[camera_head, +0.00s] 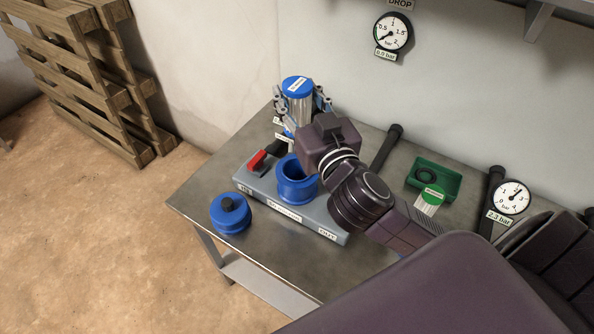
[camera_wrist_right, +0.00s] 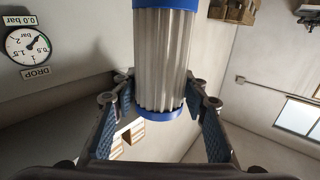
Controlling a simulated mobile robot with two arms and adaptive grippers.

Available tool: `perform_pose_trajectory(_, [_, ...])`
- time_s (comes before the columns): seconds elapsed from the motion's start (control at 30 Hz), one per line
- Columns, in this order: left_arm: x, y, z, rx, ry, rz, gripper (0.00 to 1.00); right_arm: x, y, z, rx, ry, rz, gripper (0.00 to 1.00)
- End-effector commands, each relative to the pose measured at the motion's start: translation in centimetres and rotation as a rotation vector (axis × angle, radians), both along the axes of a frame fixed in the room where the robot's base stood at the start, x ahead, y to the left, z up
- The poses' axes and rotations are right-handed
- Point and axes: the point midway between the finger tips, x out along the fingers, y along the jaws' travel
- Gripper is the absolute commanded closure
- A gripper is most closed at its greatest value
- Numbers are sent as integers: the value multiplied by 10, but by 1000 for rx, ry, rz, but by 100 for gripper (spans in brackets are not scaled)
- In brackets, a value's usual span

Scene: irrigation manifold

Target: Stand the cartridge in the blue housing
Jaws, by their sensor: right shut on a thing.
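The white pleated cartridge (camera_head: 297,107) has blue end caps. My right gripper (camera_head: 303,100) is shut on it, one finger on each side, and holds it roughly upright at the back of the bench. In the right wrist view the cartridge (camera_wrist_right: 163,50) shows between the blue-padded fingers. The blue housing (camera_head: 297,189) is an open cup on a grey base block. It stands in front of the gripper, nearer to me, and the cartridge is apart from it. My right wrist partly covers the housing's right side. My left gripper is not in view.
A blue cap with a black knob (camera_head: 230,213) lies on the bench left of the base block (camera_head: 318,222). A red handle (camera_head: 257,160) is beside the housing. A green tray (camera_head: 450,183) and a green-capped cartridge (camera_head: 431,198) are at right, near black pipes (camera_head: 385,150).

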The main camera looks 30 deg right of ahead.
Motion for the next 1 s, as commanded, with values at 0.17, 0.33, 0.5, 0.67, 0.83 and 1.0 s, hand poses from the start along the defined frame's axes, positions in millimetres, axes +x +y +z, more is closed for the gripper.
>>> perform_pose_trajectory(0.17, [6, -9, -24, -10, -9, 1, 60, -1, 0, -60, 6, 8, -3, 87])
perform_pose_trajectory(0.33, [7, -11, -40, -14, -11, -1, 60, -1, 0, -104, 6, 6, -3, 87])
perform_pose_trajectory(0.5, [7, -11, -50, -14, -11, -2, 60, -1, 0, -132, 4, 1, -2, 87])
perform_pose_trajectory(0.67, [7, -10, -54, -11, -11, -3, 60, -1, 0, -142, 3, 0, 0, 87])
perform_pose_trajectory(0.83, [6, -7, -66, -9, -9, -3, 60, -1, 0, -168, 5, 2, -2, 87])
perform_pose_trajectory(1.0, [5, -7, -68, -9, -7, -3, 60, -1, 1, -177, 2, 0, 1, 87])
